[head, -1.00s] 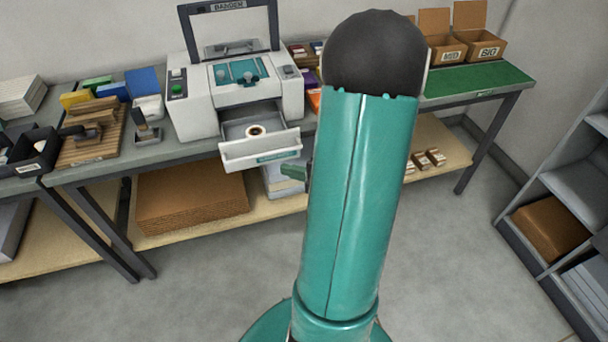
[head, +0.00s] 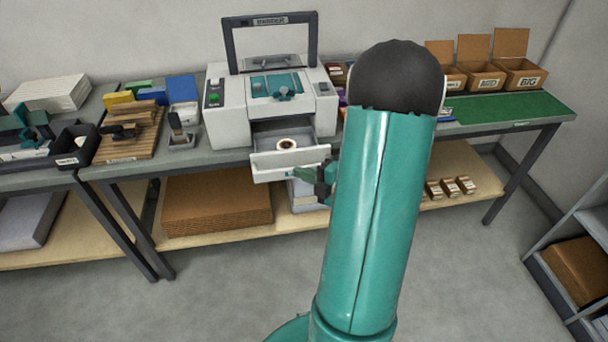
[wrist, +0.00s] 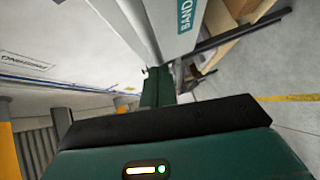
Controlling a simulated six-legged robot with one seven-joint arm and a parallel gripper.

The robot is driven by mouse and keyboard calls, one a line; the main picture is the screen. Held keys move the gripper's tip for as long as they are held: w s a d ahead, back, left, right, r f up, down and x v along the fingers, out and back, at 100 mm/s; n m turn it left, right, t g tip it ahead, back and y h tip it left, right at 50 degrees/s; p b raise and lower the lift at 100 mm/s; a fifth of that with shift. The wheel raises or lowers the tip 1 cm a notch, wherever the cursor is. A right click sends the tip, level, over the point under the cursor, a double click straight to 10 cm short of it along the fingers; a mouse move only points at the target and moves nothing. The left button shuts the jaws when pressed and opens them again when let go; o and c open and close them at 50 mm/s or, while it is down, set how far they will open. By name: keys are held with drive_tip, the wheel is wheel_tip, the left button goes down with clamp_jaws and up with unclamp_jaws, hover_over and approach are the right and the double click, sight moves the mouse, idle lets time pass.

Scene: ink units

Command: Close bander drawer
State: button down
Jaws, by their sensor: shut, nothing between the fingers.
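The bander (head: 270,95) is a white machine with a teal top plate and a raised dark frame, standing on the workbench. Its drawer (head: 290,158) sticks out of the front, open, with a roll inside. My gripper (head: 299,172) is shut and empty, at the lower right of the drawer front, partly hidden by my arm. In the wrist view the shut fingers (wrist: 158,85) point towards the white drawer front (wrist: 172,25), which carries a teal label. I cannot tell whether they touch it.
A wooden rack (head: 128,136) and a stamp-like tool (head: 180,130) stand left of the bander. A green mat (head: 510,108) and open cardboard boxes (head: 480,75) are on the right. A stack of cardboard (head: 217,203) lies on the lower shelf. The floor in front is clear.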

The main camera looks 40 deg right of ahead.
drive_tip(key=w+d, duration=0.3)
drive_tip(key=w, duration=0.1)
drive_tip(key=w+d, duration=0.3)
drive_tip(key=w, duration=0.2)
drive_tip(key=w+d, duration=0.3)
drive_tip(key=w, duration=0.1)
drive_tip(key=shift+w+d, duration=0.15)
drive_tip(key=shift+w, duration=0.15)
drive_tip(key=shift+w+d+r, duration=0.1)
drive_tip(key=shift+w, duration=0.1)
